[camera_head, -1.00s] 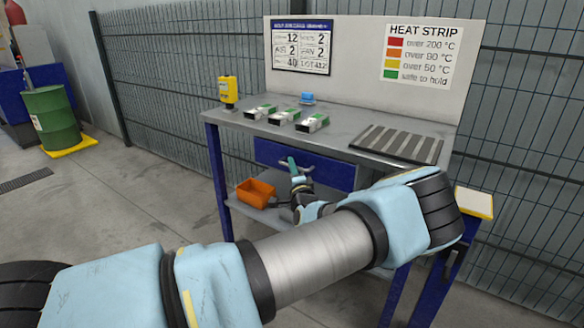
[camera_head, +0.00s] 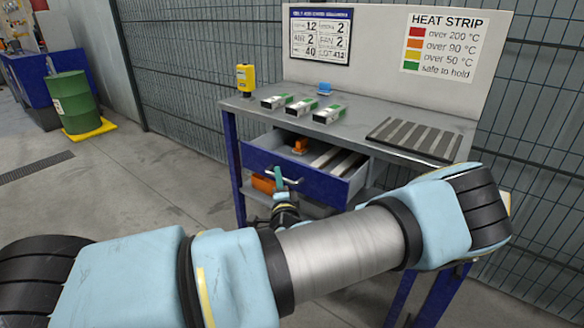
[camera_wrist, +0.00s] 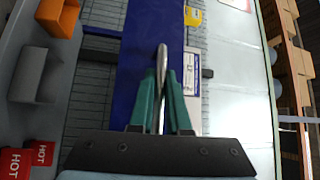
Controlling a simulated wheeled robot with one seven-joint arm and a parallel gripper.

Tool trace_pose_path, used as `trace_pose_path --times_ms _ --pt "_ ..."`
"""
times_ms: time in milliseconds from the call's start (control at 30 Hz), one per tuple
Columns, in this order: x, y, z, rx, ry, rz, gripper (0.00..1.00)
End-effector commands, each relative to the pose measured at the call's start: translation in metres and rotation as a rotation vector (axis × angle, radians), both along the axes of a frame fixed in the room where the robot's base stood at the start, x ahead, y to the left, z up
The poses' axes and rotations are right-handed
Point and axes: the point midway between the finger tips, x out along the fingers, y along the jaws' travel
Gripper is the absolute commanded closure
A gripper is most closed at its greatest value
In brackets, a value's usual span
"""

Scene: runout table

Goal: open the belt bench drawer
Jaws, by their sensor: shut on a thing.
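The blue belt bench drawer (camera_head: 309,181) is pulled out from under the grey bench top, with its inside in view. An orange object (camera_head: 300,146) and grey bars (camera_head: 340,160) lie in it. My gripper (camera_head: 283,179) is at the left part of the drawer front, shut on the metal bar handle. In the wrist view, the green fingers (camera_wrist: 161,95) close on both sides of the handle (camera_wrist: 161,70), in front of the blue drawer face (camera_wrist: 132,55).
The bench top (camera_head: 350,125) bears several small boxes (camera_head: 302,107), a yellow device (camera_head: 246,79) and a dark slatted plate (camera_head: 415,138). An orange bin (camera_head: 263,184) sits on the lower shelf. A green drum (camera_head: 75,103) stands far left; the floor between is clear.

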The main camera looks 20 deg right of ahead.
Motion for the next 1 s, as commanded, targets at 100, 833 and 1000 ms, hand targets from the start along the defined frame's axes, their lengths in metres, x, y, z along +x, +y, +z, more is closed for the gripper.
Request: trace_pose_path --times_ms 100,833,1000 --pt "-0.011 0.018 -0.001 0.003 0.002 -0.001 1.00" --pt "-0.025 0.043 -0.001 0.000 0.002 -0.002 0.84" --pt "-0.024 0.043 -0.001 -0.001 0.001 -0.001 0.65"
